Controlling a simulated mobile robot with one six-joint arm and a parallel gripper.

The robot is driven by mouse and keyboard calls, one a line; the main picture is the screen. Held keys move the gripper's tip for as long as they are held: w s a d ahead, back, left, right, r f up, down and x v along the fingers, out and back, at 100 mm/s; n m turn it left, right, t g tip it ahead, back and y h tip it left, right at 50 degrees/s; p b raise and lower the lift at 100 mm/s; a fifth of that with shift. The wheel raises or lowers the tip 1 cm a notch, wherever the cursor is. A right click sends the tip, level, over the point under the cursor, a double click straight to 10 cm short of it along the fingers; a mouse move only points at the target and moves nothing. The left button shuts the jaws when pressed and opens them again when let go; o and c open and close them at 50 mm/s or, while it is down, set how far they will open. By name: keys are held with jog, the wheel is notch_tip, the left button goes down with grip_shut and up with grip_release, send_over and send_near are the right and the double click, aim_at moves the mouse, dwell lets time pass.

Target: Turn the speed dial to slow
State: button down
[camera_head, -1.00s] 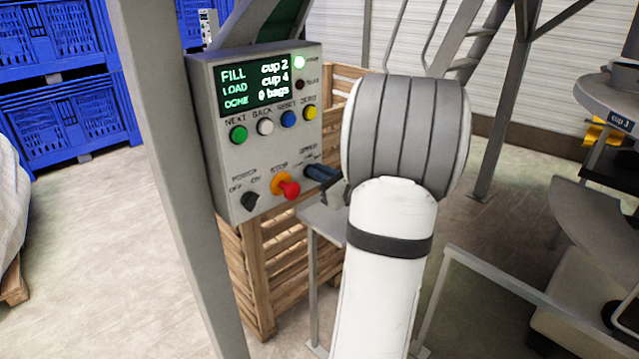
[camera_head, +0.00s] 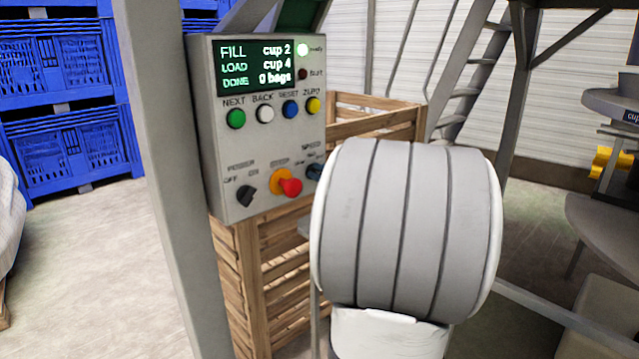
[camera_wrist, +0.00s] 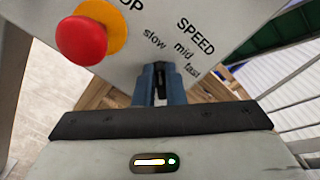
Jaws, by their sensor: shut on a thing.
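The speed dial (camera_wrist: 160,70) is a small dark knob on the grey control panel (camera_head: 222,180), under the SPEED label with slow, mid and fast marks. In the wrist view, my gripper (camera_wrist: 160,80) has its blue fingers shut on the dial, which they mostly cover. Which mark the dial points to cannot be told. In the head view, only a bit of my dark blue fingers (camera_head: 314,171) shows at the dial; my grey and white arm hides the rest.
The red stop button (camera_wrist: 81,40) on its orange base sits close left of the dial. The black power switch (camera_head: 246,196) is further left. Green, white, blue and yellow buttons line the panel above, under a lit screen (camera_head: 254,65). A wooden crate (camera_head: 246,275) stands below.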

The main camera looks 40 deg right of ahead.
dwell(0.4)
jog(key=c, duration=1.5)
grip_release()
jog(key=s, duration=0.8)
jog(key=shift+d, duration=0.3)
